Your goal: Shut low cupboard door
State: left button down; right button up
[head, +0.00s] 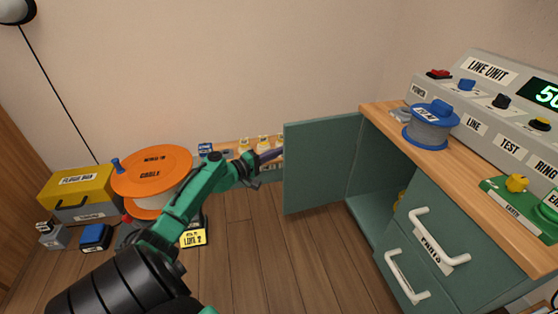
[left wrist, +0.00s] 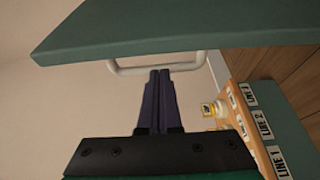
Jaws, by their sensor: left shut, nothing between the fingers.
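The low cupboard door (head: 318,165) is a flat green panel standing wide open at the left of the green cupboard, whose inside (head: 372,200) shows. In the left wrist view the door (left wrist: 180,30) crosses the top, with a white bar handle (left wrist: 190,65) on its face. My left gripper (head: 272,155) is at the door's far left edge, partly beside it. In the left wrist view the fingers (left wrist: 159,75) are together and empty, their tips at the handle; I cannot tell whether they touch it. My right gripper is not in view.
The wooden counter (head: 470,175) carries a blue cable spool (head: 430,125) and the line unit (head: 490,95). Drawers with white handles (head: 438,240) face the floor. An orange cable reel (head: 152,172) and yellow toolbox (head: 77,185) stand left. Floor before the door is clear.

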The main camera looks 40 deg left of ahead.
pick_arm(q)
jog(key=shift+s+d+r, duration=0.1)
jog(key=shift+s+d, duration=0.25)
jog(key=shift+d, duration=0.2)
jog(key=shift+s+d+r, duration=0.1)
jog(key=shift+s+d, duration=0.2)
jog(key=shift+d, duration=0.25)
jog(key=shift+d, duration=0.15)
